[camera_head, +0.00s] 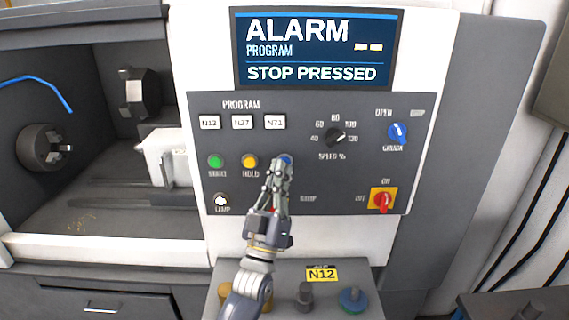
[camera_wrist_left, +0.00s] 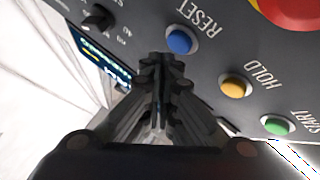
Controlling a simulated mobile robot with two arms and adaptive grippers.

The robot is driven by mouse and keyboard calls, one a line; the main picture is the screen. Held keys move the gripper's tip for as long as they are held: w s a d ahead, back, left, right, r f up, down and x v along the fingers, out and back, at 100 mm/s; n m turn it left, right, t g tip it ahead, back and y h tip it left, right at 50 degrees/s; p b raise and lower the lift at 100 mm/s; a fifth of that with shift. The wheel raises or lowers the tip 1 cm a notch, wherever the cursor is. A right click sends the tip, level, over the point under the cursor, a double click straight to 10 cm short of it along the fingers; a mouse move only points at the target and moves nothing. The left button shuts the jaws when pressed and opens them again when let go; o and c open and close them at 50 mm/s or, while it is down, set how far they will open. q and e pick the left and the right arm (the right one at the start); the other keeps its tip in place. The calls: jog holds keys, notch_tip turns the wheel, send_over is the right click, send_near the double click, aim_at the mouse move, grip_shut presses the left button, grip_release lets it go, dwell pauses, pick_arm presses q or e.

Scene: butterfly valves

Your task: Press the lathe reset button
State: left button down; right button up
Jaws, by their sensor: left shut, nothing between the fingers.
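The blue reset button (camera_head: 286,158) is on the lathe's grey control panel (camera_head: 330,185), right of the yellow HOLD button. In the head view my left gripper (camera_head: 283,166) covers its lower part and its label. In the left wrist view the button (camera_wrist_left: 180,41) shows whole, with RESET written beside it. The shut, empty fingertips of my left gripper (camera_wrist_left: 161,62) are close beside the button in that view. I cannot tell whether they touch the panel. My right gripper is not in view.
The screen (camera_head: 315,48) reads ALARM, PROGRAM, STOP PRESSED. The green START button (camera_head: 215,161) and yellow HOLD button (camera_head: 249,161) are to the left. A large red button (camera_wrist_left: 290,10) is near RESET, mostly hidden by my gripper in the head view. Tool holders stand on a shelf below.

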pick_arm(q)
jog(key=shift+w+b, duration=0.4)
jog(key=shift+w, duration=0.05)
jog(key=shift+w+b, duration=0.35)
jog(key=shift+w, duration=0.05)
dwell(0.8)
jog(key=shift+s, duration=0.1)
jog(key=shift+s+p, duration=0.45)
jog(key=shift+s, duration=0.35)
